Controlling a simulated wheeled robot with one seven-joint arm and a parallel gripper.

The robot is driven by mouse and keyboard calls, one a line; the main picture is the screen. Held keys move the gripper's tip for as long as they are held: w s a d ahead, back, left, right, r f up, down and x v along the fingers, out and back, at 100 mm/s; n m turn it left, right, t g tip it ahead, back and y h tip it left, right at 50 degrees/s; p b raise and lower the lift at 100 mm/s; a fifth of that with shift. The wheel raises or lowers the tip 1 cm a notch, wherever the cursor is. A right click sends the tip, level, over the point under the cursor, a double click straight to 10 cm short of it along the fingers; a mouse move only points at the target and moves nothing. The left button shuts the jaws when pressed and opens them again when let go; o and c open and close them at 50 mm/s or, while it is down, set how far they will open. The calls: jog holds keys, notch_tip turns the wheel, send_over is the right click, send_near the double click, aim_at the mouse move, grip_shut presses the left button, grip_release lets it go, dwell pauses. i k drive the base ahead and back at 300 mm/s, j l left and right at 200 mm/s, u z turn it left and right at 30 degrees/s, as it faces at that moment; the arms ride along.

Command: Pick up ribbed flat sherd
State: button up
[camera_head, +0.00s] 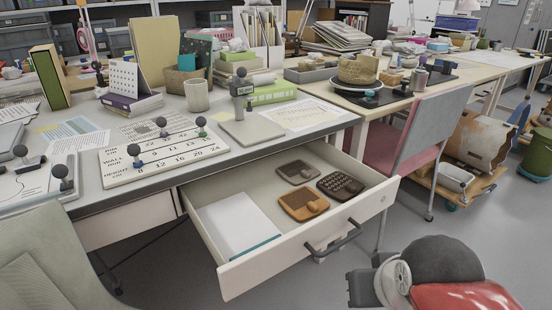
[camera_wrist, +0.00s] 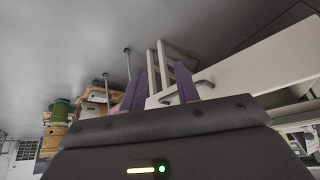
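The dark one (camera_head: 340,186) at the right has a ridged or studded surface and looks like the ribbed flat sherd. A grey-brown sherd (camera_head: 298,171) lies behind it, and an orange-brown sherd (camera_head: 304,205) lies to its front left. My gripper (camera_wrist: 162,78) shows in the wrist view with its two purple fingers apart and nothing visible between them. The wrist view is tilted and shows the drawer's outside and handle (camera_wrist: 203,82), not the sherds.
A white book or paper stack (camera_head: 238,226) fills the drawer's left part. The desk above holds a gauge board (camera_head: 160,150) with knobbed pieces, a pot (camera_head: 196,95) and books. A grey-and-pink chair (camera_head: 425,135) stands right of the drawer. Open floor lies in front.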

aim_at(302, 205)
jog(key=i+l, duration=0.1)
jog(key=l, duration=0.3)
jog(key=i+l, duration=0.1)
jog(key=l, duration=0.3)
jog(key=i+l+u, duration=0.1)
jog(key=l, duration=0.3)
